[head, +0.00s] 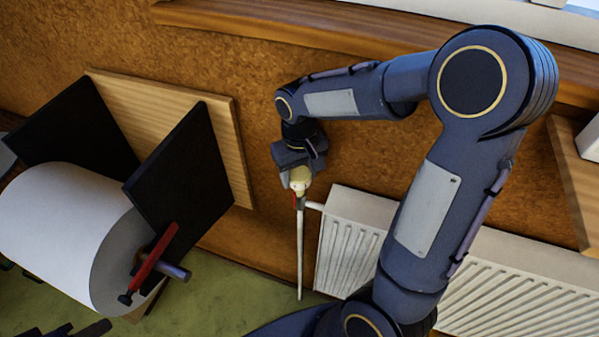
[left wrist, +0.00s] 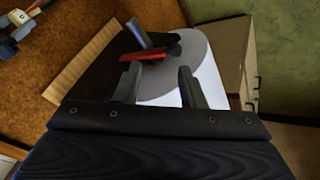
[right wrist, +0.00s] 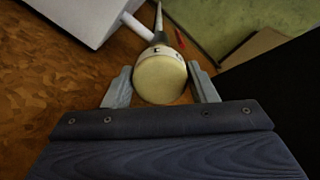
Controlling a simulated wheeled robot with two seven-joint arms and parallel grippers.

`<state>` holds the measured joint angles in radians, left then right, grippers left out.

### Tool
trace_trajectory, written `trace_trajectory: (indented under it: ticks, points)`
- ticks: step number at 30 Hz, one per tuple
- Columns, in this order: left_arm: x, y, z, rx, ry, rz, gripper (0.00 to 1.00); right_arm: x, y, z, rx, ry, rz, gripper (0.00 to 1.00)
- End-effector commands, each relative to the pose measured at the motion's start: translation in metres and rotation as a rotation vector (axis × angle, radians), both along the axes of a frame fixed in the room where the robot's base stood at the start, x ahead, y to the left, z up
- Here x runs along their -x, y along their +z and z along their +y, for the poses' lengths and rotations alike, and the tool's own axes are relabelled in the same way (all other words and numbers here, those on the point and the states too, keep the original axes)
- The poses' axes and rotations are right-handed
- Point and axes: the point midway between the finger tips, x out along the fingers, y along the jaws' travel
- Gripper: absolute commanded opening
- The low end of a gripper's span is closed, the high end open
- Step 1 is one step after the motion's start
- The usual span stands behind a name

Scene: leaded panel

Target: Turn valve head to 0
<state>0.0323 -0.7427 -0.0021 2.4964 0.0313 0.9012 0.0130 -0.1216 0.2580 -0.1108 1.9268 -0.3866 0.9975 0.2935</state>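The cream valve head (head: 299,180) sits at the top of a thin white pipe beside the radiator. It also shows in the right wrist view (right wrist: 160,80), end-on, with small dark marks on its collar and a red mark behind it. The numbers are too small to read. My right gripper (head: 293,162) is at the valve head. In the right wrist view its fingers (right wrist: 160,88) stand either side of the head, open, with narrow gaps apparent. My left gripper (left wrist: 160,82) is open and empty, facing a white roll.
The white radiator (head: 350,245) is right of the valve. The large white roll (head: 60,220) hangs between black plates on a wooden board (head: 235,140), with a red handle (head: 150,262) at its end. A wooden ledge (head: 250,22) runs above.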

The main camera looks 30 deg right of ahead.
Motion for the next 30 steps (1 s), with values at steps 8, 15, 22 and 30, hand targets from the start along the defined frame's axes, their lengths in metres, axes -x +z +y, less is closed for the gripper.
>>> trace_trajectory:
  ticks: [8, 15, 22, 30]
  points:
    - [0.000, 0.000, 0.000, 0.000, 0.000, 0.000, 0.36, 0.000, 0.000, 0.000, 0.000, -0.001, 0.001, 0.70]
    - [0.000, -0.001, 0.000, 0.000, 0.000, 0.000, 0.36, 0.000, 0.008, 0.000, 0.000, -0.002, -0.001, 0.70]
    - [0.000, -0.003, 0.000, 0.000, 0.000, 0.000, 0.36, -0.001, 0.046, 0.000, -0.002, -0.002, -0.004, 0.70]
    - [0.000, -0.005, 0.000, 0.000, 0.000, 0.000, 0.36, 0.000, 0.076, 0.001, -0.001, 0.000, -0.001, 0.70]
